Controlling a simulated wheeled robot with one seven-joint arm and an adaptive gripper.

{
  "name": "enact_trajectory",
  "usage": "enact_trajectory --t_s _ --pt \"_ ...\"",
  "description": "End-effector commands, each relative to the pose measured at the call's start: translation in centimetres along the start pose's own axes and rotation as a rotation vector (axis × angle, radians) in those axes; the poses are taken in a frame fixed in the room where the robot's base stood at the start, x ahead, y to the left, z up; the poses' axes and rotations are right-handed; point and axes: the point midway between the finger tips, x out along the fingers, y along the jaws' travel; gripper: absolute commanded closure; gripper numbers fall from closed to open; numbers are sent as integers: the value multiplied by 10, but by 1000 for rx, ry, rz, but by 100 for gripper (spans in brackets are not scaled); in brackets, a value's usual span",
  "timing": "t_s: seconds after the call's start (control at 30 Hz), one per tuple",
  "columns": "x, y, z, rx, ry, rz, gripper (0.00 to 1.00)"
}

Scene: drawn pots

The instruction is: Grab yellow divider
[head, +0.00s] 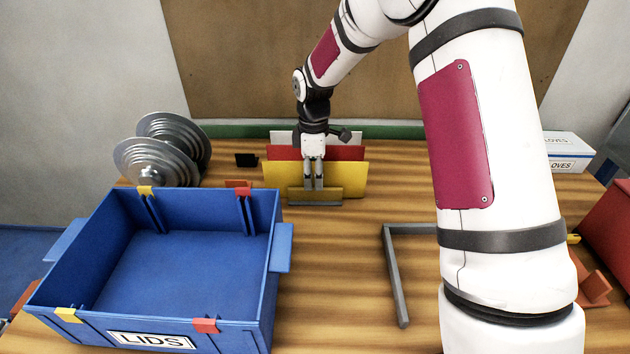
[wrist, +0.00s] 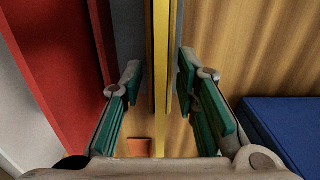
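A broad yellow divider (head: 346,178) stands upright on the table, in front of a red one (head: 344,153). A smaller, darker yellow piece (head: 325,196) with a grey base sits before it. My gripper (head: 314,186) points down at these, its fingers hiding part of the broad yellow face. In the wrist view, my gripper (wrist: 160,76) is open, with a finger on each side of a thin yellow edge (wrist: 161,60). A gap shows between the edge and the fingers. I cannot tell which yellow piece this edge belongs to.
A blue crate labelled LIDS (head: 279,262) stands at the front left. A rack of metal lids (head: 158,160) is behind it. A grey angled bar (head: 397,280) lies to the right. A white box marked GLOVES (head: 568,146) is at the far right. Bare wood lies between crate and bar.

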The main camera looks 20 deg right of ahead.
Motion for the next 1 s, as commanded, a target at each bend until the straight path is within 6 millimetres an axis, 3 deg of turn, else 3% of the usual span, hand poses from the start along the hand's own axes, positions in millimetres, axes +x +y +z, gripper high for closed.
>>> enact_trajectory --t_s 0.03,0.13,0.17,0.63,1.0 --pt "0 0 0 0 0 0 74" --pt "0 0 0 0 0 0 97" --pt "0 0 0 0 0 0 100" --pt "-7 0 0 1 0 1 100" --pt "-74 -1 0 1 1 1 100"
